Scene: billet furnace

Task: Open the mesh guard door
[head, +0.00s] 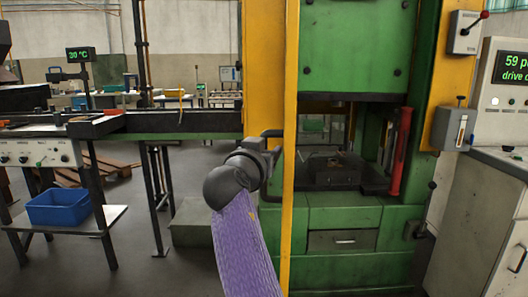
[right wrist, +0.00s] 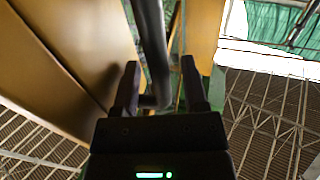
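A thin yellow upright (head: 290,90) stands in front of the green press in the head view and looks like the guard door's frame, seen nearly edge-on. I cannot make out its mesh. A black bar handle (head: 272,133) sticks out on its left side. My right gripper (head: 268,162) is at this handle. In the right wrist view the black handle (right wrist: 152,40) passes between the two spread fingers of the right gripper (right wrist: 160,80), with a gap showing on the right finger's side. The fingers do not look closed on it. My left gripper is not in view.
The green press (head: 350,50) has a red upright bar (head: 400,150) in its opening. A control cabinet (head: 480,210) stands at the right. A bench with a blue bin (head: 62,207) is at the left. The floor left of the press is partly open.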

